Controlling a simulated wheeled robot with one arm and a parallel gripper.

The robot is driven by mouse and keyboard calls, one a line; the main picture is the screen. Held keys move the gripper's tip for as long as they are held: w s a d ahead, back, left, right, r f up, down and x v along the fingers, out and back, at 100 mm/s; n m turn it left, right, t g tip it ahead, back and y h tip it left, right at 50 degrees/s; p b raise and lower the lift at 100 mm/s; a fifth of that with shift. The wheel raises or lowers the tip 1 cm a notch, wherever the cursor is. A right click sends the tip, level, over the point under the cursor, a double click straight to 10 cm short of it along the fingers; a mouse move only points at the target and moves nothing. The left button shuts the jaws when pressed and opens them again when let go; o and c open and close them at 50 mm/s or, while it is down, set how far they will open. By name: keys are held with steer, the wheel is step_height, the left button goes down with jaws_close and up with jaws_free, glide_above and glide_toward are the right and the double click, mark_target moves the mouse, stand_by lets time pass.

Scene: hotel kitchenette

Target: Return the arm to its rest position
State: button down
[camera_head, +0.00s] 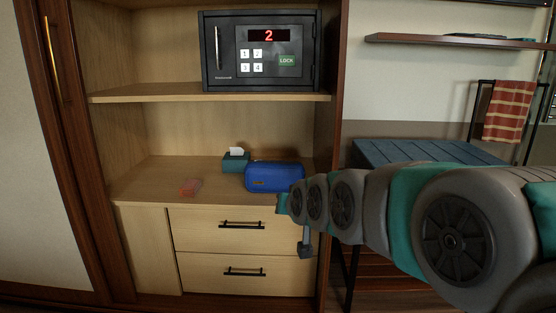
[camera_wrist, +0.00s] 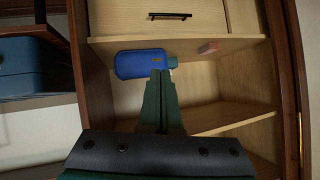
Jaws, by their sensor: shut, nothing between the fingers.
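My arm reaches in from the right in the head view, with my gripper (camera_head: 281,204) at its far end, in front of the cabinet and near the blue case (camera_head: 274,177). In the wrist view, the green fingers of my gripper (camera_wrist: 158,76) are closed together and hold nothing. The fingertips overlap the lower edge of the blue case (camera_wrist: 138,64) in that view; I cannot tell how large the gap is. The case rests on the cabinet's lower shelf (camera_head: 150,180).
A teal tissue box (camera_head: 235,162) and a small pink item (camera_head: 190,187) share that shelf. A safe (camera_head: 260,50) showing 2 stands above. Drawers (camera_head: 225,240) are below. To the right are a blue-topped stand (camera_head: 385,151) and a striped towel (camera_head: 507,112).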

steer(key=s+d+f+g+h+p, duration=0.1)
steer(key=s+d+f+g, duration=0.3)
steer(key=s, duration=0.9)
steer(key=s+d+f+g+h+p, duration=0.1)
steer(key=s+d+f+g, duration=0.3)
steer(key=s, duration=0.9)
steer(key=s+d+f+g+h+p, duration=0.1)
steer(key=s+d+f+g, duration=0.4)
steer(key=s, duration=0.8)
steer(key=shift+s+d+f+m+h, duration=0.2)
steer(key=shift+d+f+m+h, duration=0.1)
steer(key=shift+d, duration=0.05)
